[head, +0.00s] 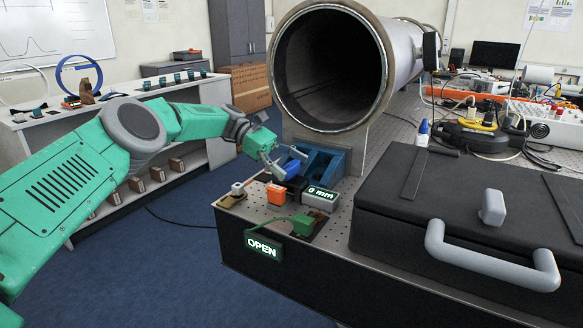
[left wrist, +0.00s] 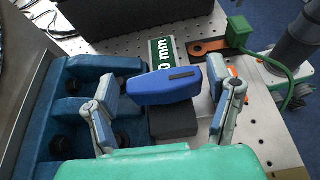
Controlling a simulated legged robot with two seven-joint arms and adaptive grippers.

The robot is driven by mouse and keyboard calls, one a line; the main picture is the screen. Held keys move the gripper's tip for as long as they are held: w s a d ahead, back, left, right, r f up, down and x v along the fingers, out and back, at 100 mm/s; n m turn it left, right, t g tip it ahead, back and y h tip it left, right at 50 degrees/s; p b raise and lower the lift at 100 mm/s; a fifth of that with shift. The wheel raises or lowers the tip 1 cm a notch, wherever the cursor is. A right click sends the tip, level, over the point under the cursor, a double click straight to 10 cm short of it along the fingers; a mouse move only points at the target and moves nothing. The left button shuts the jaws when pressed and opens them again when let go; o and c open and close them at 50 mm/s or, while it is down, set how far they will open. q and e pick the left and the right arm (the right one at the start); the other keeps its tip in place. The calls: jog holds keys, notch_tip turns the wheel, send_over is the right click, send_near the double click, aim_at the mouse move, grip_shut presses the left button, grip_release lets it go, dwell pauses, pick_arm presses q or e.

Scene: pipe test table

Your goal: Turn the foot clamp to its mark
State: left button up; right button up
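The foot clamp appears to be the blue bar-shaped handle (left wrist: 163,87) with a dark stripe on top, above a black block (left wrist: 173,122); the handle also shows in the head view (head: 291,170). My left gripper (head: 284,161) is at the handle beside the blue pipe foot. In the left wrist view its two fingers (left wrist: 163,93) stand apart, one off each end of the handle. A narrow gap shows at the left end; contact at the right end is unclear. I cannot make out the clamp's mark. My right gripper is not in view.
The blue foot bracket (head: 325,162) stands under the large pipe (head: 388,60). A "0 mm" display (head: 321,194), an orange block (head: 276,194) and a green-cabled connector (head: 302,225) are close by. An "OPEN" sign (head: 263,246) is on the table's front. A black case (head: 450,190) fills the right.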

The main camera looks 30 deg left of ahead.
aim_at(290, 163)
pick_arm(q)
jog(key=shift+a+f, duration=0.1)
jog(key=r, duration=0.9)
jog(key=shift+w+r, duration=0.25)
jog(key=shift+r, duration=0.15)
jog(key=shift+a, duration=0.1)
jog(key=shift+f, duration=0.1)
